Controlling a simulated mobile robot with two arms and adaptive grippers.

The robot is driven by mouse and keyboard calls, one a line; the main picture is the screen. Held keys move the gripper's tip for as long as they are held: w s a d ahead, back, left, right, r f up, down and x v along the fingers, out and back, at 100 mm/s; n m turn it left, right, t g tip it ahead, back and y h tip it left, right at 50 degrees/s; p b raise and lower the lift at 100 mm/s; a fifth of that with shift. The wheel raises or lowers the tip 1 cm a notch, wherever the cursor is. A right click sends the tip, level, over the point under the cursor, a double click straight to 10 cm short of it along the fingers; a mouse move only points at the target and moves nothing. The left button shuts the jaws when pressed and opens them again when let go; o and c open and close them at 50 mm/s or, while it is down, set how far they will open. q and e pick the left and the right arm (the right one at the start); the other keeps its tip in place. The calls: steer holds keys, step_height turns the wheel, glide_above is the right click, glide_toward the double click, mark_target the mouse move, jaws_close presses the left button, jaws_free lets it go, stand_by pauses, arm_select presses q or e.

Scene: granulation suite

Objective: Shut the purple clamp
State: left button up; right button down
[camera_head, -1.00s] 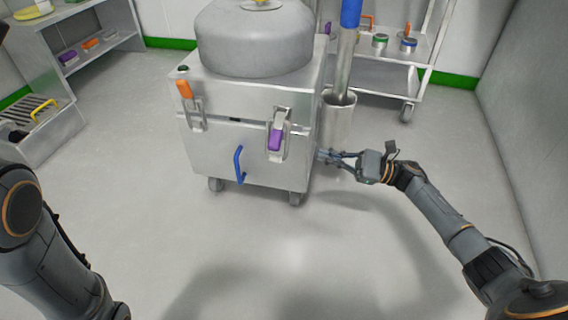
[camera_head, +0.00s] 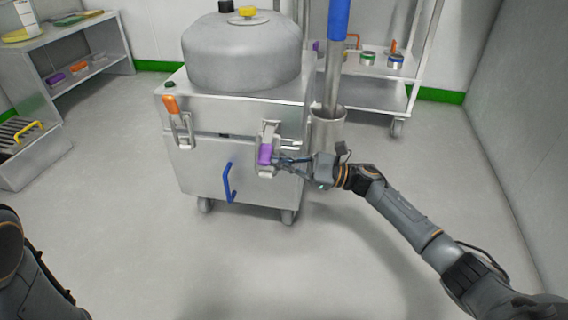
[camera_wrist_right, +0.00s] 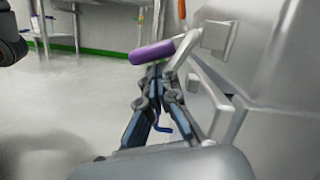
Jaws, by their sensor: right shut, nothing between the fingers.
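The purple clamp (camera_head: 265,154) is on the right part of the front of the steel cabinet (camera_head: 200,165). Its purple handle also shows in the right wrist view (camera_wrist_right: 152,52), just beyond the fingertips. My right gripper (camera_head: 281,160) is shut and empty, its tips at the right side of the purple handle. In the right wrist view my right gripper (camera_wrist_right: 155,72) has its fingers together, close under the handle; I cannot tell whether they touch it. My left gripper is not in view; only part of my left arm shows at the lower left.
An orange clamp (camera_head: 170,105) is on the cabinet's left front, and a blue handle (camera_head: 228,183) is below. A steel cylinder (camera_head: 328,128) with a blue-topped pole stands right of the cabinet. A wheeled shelf (camera_head: 375,92) is behind. The floor in front is clear.

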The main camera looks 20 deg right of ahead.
stand_by(0.3)
steer(key=shift+s+a+r+m+p, duration=0.1)
steer(key=shift+s+r+m+p, duration=0.05)
steer(key=shift+m+p, duration=0.35)
